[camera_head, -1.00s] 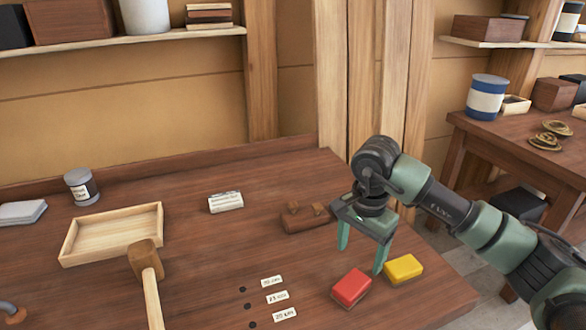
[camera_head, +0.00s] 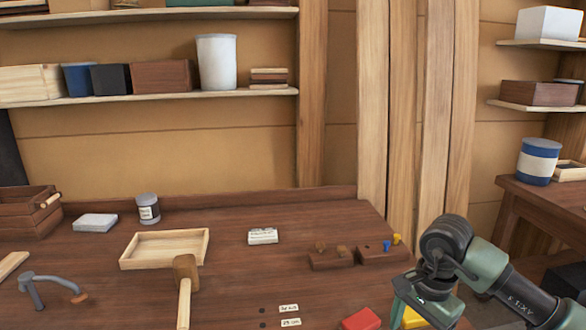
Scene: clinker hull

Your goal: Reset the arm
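My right gripper (camera_head: 421,314) comes in from the right at the bottom of the head view. My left gripper is not in view.
A wooden peg block (camera_head: 375,257) with blue and yellow pegs stands behind my gripper. A mallet (camera_head: 185,285), tray (camera_head: 164,249), tin (camera_head: 148,208) and clamp (camera_head: 50,287) are to the left. A side table (camera_head: 540,205) stands right.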

